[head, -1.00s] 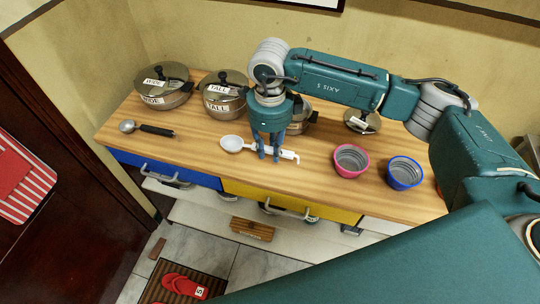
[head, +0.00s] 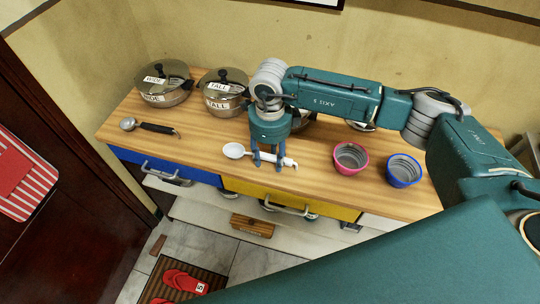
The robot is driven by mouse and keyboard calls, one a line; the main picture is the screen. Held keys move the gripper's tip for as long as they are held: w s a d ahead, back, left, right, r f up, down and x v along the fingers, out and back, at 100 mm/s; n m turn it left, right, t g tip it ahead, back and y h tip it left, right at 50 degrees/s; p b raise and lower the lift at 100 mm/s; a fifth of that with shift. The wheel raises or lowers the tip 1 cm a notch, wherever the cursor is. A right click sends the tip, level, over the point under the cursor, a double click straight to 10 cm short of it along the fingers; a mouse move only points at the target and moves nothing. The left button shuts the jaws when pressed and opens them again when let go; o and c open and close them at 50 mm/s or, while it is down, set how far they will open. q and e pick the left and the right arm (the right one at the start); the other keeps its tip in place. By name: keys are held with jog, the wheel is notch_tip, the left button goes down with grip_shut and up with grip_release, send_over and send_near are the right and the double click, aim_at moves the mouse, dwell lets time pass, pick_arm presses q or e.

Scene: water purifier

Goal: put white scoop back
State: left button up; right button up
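The white scoop (head: 234,151) lies along the wooden counter near its front edge, with its round bowl to the left and its handle running right. My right gripper (head: 269,166) points down over the handle. Its fingers are spread apart, with the handle passing between them, low at the counter surface. The fingers hide part of the handle, and its end shows to their right. Whether either finger touches the handle is hard to see. My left gripper is not in view.
Two lidded pots (head: 163,91) (head: 222,96) stand at the back left. A black-handled spoon (head: 146,127) lies at the left. A pink cup (head: 350,160) and a blue cup (head: 404,172) stand to the right. Blue (head: 150,164) and yellow (head: 320,208) drawers are below the counter.

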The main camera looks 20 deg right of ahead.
aim_at(270, 158)
jog(key=shift+r, duration=0.5)
notch_tip(270, 158, up, 11)
jog(key=b, duration=0.2)
jog(key=shift+r, duration=0.1)
